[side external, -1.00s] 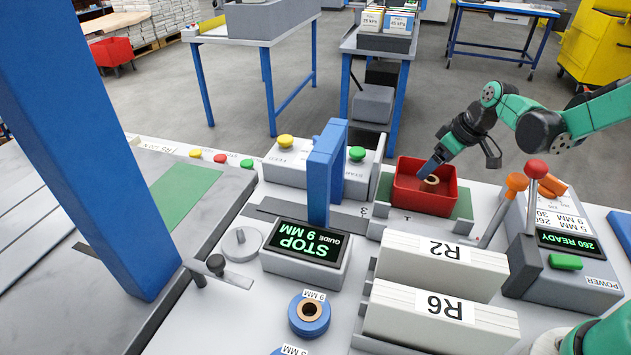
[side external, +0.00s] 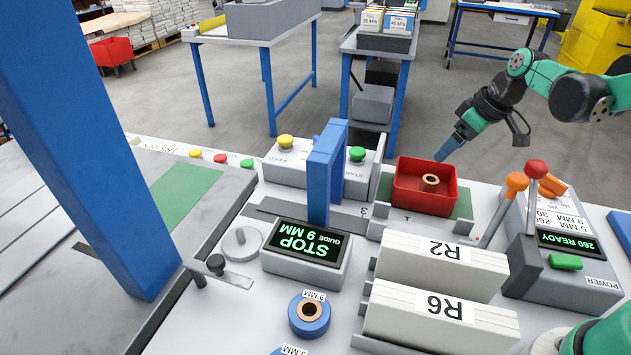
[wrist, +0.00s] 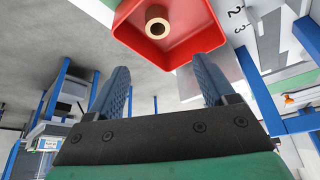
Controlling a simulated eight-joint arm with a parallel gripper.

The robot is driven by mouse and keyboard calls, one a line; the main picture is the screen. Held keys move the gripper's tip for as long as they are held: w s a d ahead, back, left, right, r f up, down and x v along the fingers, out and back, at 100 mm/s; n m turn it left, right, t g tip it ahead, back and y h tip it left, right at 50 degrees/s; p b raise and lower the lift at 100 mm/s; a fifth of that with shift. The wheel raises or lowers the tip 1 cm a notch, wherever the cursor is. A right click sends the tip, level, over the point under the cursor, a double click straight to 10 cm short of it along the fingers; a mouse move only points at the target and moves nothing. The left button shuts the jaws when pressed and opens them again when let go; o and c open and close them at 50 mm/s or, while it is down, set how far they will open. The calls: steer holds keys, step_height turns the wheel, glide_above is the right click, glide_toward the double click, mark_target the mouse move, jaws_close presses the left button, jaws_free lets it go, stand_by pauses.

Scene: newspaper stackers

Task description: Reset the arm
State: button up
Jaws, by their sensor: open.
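My gripper (side external: 444,151) is up and to the right of the red bin, clear of it, in the side view. In the wrist view its two blue fingers (wrist: 160,85) are apart with nothing between them. The red bin (side external: 424,203) stands on a green patch and holds a small tan ring or bushing (side external: 430,182). The bin (wrist: 190,50) and the ring (wrist: 157,20) also show at the top of the wrist view, beyond the fingertips.
A controller box (side external: 560,245) with a red-knobbed lever and orange handles stands right of the bin. Stacks labelled R2 (side external: 440,265) and R6 (side external: 440,318) lie in front. A blue post (side external: 325,175) and a STOP display (side external: 305,245) are to the left. Air above the bin is free.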

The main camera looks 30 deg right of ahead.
steer(key=s+a+r+m+t+h, duration=0.1)
steer(key=s+a+r+m+t, duration=0.2)
steer(key=s+a, duration=0.5)
steer(key=a, duration=0.2)
steer(key=shift+s+a+r, duration=0.3)
steer(key=shift+s+r, duration=0.05)
steer(key=shift+r, duration=0.05)
